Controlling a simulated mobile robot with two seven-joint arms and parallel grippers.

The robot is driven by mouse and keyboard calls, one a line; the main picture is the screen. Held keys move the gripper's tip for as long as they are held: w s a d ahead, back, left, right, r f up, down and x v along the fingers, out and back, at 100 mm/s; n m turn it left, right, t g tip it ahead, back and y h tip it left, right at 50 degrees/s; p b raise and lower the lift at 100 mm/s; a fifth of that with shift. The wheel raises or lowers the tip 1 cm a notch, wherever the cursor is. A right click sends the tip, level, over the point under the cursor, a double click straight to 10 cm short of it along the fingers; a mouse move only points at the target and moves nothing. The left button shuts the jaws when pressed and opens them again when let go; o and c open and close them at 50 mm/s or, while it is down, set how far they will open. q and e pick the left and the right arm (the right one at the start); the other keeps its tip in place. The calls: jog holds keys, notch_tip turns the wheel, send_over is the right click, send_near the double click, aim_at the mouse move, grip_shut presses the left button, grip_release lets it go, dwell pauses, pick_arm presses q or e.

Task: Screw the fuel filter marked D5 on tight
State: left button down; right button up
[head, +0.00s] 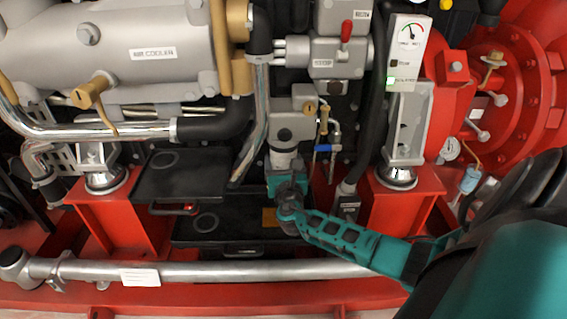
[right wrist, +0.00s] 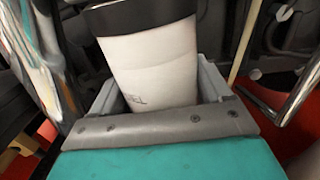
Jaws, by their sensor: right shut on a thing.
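The fuel filter (head: 284,158) is a pale cylinder that hangs below a grey housing (head: 294,126) in the head view. My right gripper (head: 286,180) is at its lower part, shut on it from below and in front. In the right wrist view the filter (right wrist: 152,62) is white with a black band at its top, and it stands between the jaws of my right gripper (right wrist: 158,95). Part of some lettering shows on it, but I cannot read a D5 mark. Whether its top touches the housing is unclear. My left gripper is not in view.
A blue-handled valve (head: 326,148) and thin pipes are close right of the filter. Black trays (head: 182,176) lie to the left and below. A grey pipe (head: 190,271) runs along the front. A gauge panel (head: 408,55) stands at the upper right.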

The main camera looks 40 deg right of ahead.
jog(key=shift+a, duration=0.1)
jog(key=c, duration=0.4)
jog(key=shift+m+g+h, duration=0.5)
jog(key=shift+h, duration=0.1)
jog(key=shift+f+m+g+h, duration=0.1)
jog(key=shift+m+g+h, duration=0.6)
jog(key=shift+g+h, duration=0.1)
jog(key=o, duration=1.5)
jog(key=shift+s, duration=0.1)
